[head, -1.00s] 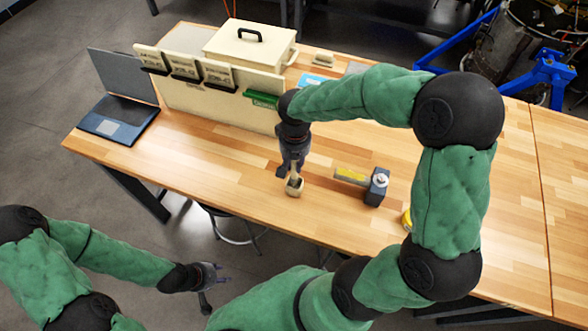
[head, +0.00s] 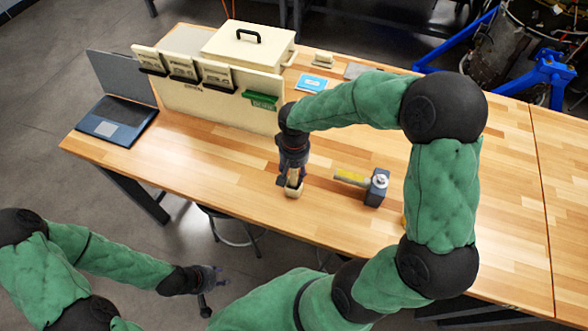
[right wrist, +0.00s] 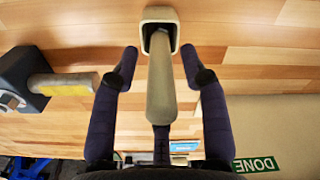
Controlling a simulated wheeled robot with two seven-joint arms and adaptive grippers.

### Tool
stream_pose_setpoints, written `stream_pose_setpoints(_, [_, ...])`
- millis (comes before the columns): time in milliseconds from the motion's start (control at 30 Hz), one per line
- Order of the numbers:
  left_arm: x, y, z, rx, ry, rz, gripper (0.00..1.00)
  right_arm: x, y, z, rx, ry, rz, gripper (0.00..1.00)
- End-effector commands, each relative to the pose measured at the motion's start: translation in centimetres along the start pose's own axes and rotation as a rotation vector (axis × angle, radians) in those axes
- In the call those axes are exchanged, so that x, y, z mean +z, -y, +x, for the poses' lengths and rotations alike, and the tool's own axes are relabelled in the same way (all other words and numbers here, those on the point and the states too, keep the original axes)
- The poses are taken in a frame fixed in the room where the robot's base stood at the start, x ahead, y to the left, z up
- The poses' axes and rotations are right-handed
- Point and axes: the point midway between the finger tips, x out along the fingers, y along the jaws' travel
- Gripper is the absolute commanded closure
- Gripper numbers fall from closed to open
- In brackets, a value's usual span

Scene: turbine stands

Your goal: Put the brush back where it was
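The brush (right wrist: 160,85) shows in the right wrist view as a pale beige handle standing up out of a square beige cup (right wrist: 150,15). In the head view the cup (head: 293,191) is near the table's front edge, partly hidden by my gripper. My right gripper (right wrist: 158,62) is open, with one finger on each side of the handle and a gap on both sides. It also shows in the head view (head: 292,183), pointing down. The brush's bristles are hidden. My left gripper (head: 218,276) is open and empty, in front of the table.
A dark block (head: 376,187) with a yellow handle lies right of the cup. A beige panel (head: 210,100) with label holders and a green sign (head: 260,101) stands behind. Table left of the cup is clear.

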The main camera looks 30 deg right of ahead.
Motion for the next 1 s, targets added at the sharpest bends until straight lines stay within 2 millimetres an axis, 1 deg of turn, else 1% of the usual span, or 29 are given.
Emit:
stream_pose_setpoints(167, [0.0, -0.1, -0.2, 0.000, 0.000, 0.000, 0.60, 0.0, 0.0, -0.3, 0.000, 0.000, 0.000, 0.55])
stream_pose_setpoints(267, [0.0, -0.1, -0.4, 0.000, 0.000, 0.000, 0.60, -0.1, 0.0, -1.2, 0.000, -0.003, 0.000, 0.55])
stream_pose_setpoints(367, [0.0, -0.2, -0.7, 0.000, 0.000, 0.000, 0.60, -0.1, 0.0, -2.9, 0.000, -0.004, -0.001, 0.55])
stream_pose_setpoints(500, [0.0, -0.4, -1.1, 0.000, 0.000, 0.000, 0.60, -0.1, 0.0, -5.8, 0.000, -0.005, -0.001, 0.55])
stream_pose_setpoints(700, [0.1, -0.5, -1.5, 0.000, 0.000, 0.000, 0.60, -0.1, 0.0, -9.6, -0.001, -0.004, -0.001, 0.55])
stream_pose_setpoints(833, [0.1, -0.6, -1.7, 0.000, 0.000, 0.000, 0.60, -0.1, 0.0, -11.2, -0.001, -0.002, 0.001, 0.55])
stream_pose_setpoints(1000, [0.1, -0.6, -1.8, 0.000, 0.000, 0.000, 0.60, 0.0, 0.0, -12.2, 0.000, -0.001, 0.000, 0.55])
